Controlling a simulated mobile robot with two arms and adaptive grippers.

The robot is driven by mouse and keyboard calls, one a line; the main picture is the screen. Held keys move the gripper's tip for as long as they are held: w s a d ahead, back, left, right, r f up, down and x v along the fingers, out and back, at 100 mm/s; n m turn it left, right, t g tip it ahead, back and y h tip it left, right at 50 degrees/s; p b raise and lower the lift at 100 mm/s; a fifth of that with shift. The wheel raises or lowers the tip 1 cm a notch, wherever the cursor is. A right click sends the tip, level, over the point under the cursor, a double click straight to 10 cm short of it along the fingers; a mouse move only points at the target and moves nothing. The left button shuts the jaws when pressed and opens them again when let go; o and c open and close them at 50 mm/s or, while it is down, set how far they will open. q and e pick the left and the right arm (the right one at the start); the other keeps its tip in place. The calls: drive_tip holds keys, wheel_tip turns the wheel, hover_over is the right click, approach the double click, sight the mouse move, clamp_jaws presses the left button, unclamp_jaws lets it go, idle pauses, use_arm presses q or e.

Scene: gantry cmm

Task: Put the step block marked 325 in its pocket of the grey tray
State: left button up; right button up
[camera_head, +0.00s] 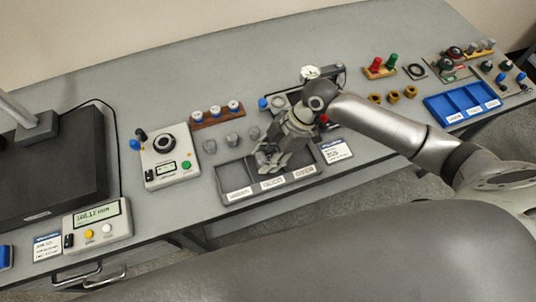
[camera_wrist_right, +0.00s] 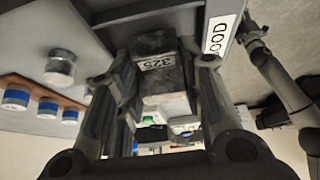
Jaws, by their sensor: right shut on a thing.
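The step block marked 325 (camera_wrist_right: 163,88) is a dark grey block with a white number label, between the fingers of my right gripper (camera_wrist_right: 158,95) in the right wrist view. My right gripper (camera_head: 270,163) is shut on it. In the head view the gripper is over the middle part of the grey tray (camera_head: 226,199), which has three labelled pockets in a row. The gripper hides much of the block and of the middle pocket there. The tray's wall with a label ending in "OOD" (camera_wrist_right: 218,38) shows close to the block. My left gripper is not in view.
Several grey round pieces (camera_head: 232,139) stand behind the tray, near a brown rack (camera_head: 218,114) with blue-and-white pieces. A control box (camera_head: 160,160) stands left of the tray, a label card (camera_head: 336,150) right of it. A blue tray (camera_head: 435,112) is at the right.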

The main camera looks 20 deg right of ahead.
drive_tip(key=shift+f, duration=0.35)
idle(0.3)
drive_tip(key=o, duration=1.3)
drive_tip(key=o, duration=0.3)
drive_tip(key=shift+o, duration=0.4)
wheel_tip(320, 180, up, 7)
drive_tip(key=p, duration=0.7)
